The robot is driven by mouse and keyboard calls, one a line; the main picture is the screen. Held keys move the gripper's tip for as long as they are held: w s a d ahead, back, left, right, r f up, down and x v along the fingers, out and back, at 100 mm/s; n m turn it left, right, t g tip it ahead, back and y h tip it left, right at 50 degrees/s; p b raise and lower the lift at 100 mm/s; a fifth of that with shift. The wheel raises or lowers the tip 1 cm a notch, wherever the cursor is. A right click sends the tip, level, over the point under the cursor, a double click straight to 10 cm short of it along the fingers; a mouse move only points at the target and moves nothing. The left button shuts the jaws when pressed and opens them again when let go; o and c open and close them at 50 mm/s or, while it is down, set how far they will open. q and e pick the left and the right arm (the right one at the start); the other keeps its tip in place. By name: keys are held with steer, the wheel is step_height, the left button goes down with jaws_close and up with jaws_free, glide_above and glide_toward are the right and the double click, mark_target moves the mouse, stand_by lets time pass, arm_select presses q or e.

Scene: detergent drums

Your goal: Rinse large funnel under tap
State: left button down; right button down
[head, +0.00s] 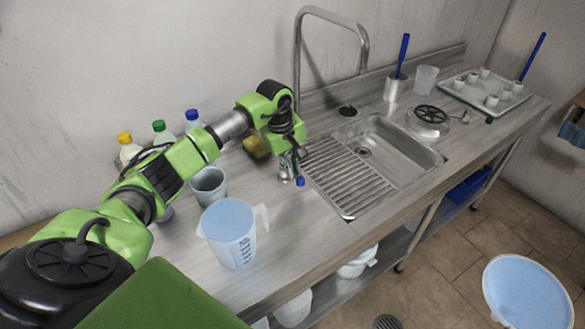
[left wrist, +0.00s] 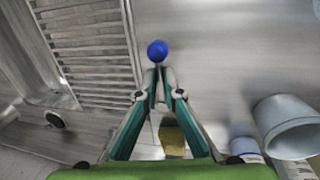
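My left gripper (head: 293,172) is over the counter, just left of the ribbed drainboard. In the left wrist view its fingers (left wrist: 161,72) come together almost to a point. A small blue ball (left wrist: 157,50) is right at the fingertips; it also shows in the head view (head: 300,182). I cannot tell whether the fingers grip it. The tall gooseneck tap (head: 335,17) rises behind my left arm, and its lower part is hidden. The steel sink (head: 385,150) is right of the gripper. I cannot make out a clear funnel. My right gripper is out of view.
A measuring jug (head: 232,240) and a grey cup (head: 208,188) stand near my left arm, with several bottles and a yellow sponge (head: 255,146) behind. A round metal pan (head: 430,118) and a tray of cups (head: 487,90) lie beyond the sink. A pale blue round container (head: 525,292) is at lower right.

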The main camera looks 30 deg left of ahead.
arm_select(q)
steer(key=m+b, duration=0.1)
steer(key=b, duration=0.1)
steer(key=s+a+m+b, duration=0.1)
steer(key=shift+f+b, duration=0.3)
steer(key=shift+b, duration=0.1)
steer(key=shift+s+a+r+m+h+b, duration=0.1)
steer(key=shift+s+r+m+h+b, duration=0.15)
steer(key=shift+m, duration=0.3)
steer(key=shift+s+a+m+h+b, duration=0.15)
steer(key=shift+m+b, duration=0.15)
steer(key=shift+m, duration=0.25)
steer(key=shift+d, duration=0.1)
steer(key=c, duration=2.2)
jaws_free()
steer(key=shift+o, duration=0.2)
steer(key=shift+r, duration=0.15)
steer(key=v, duration=1.1)
steer(key=shift+w+r, duration=0.15)
steer(key=shift+r, duration=0.3)
